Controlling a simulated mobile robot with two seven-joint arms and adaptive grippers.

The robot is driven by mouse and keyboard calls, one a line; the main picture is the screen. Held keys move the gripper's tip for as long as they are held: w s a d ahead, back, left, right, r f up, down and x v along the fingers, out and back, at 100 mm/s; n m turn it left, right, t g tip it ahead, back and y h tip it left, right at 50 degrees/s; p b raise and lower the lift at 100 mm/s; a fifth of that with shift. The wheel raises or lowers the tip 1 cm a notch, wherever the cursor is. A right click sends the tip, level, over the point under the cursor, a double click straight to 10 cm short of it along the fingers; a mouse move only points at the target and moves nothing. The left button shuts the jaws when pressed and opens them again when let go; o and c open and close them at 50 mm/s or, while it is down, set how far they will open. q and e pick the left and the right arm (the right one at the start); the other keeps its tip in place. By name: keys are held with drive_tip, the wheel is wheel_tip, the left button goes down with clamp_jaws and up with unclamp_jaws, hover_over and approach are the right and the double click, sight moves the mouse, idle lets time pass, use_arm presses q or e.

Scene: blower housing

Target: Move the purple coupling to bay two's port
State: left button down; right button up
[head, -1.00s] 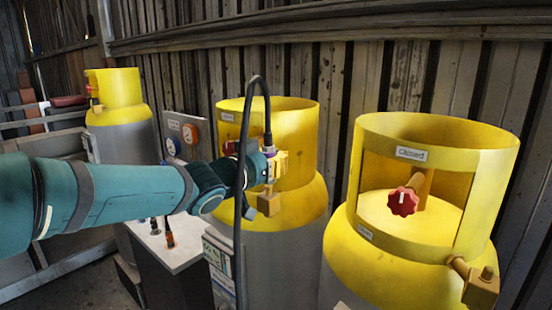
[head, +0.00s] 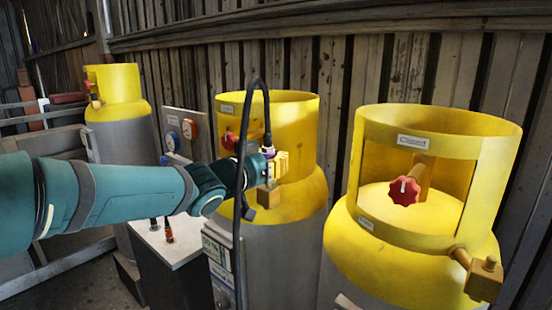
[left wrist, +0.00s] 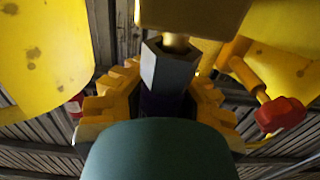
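My left gripper (head: 277,165) has yellow fingers and is in front of the middle yellow-collared cylinder (head: 300,205), just above its brass outlet port (head: 268,196). Its fingers are closed around the purple coupling (head: 268,151), of which only a small part shows, with a black hose rising from it. In the left wrist view the coupling (left wrist: 160,105) is a dark purple body with a grey hexagonal nose (left wrist: 168,66) between the yellow fingers (left wrist: 160,112). The nose lines up with a brass stem (left wrist: 176,42) under a brass block; I cannot tell whether they touch. My right gripper is not in view.
Another cylinder (head: 420,245) with a red knob (head: 403,190) and side port (head: 483,277) stands at right; a third (head: 112,90) stands back left. A small stand (head: 165,240) holds hanging connectors. A gauge panel (head: 186,135) is behind my arm. The hose loops beside the gripper.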

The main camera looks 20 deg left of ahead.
use_arm(q)
drive_tip(key=shift+f+b, duration=0.35)
drive_tip(key=shift+f, duration=0.15)
drive_tip(key=c, duration=1.1)
unclamp_jaws()
drive_tip(key=shift+o, duration=0.2)
drive_tip(key=shift+s, duration=0.1)
drive_tip(key=v, duration=1.2)
drive_tip(key=shift+r, duration=0.1)
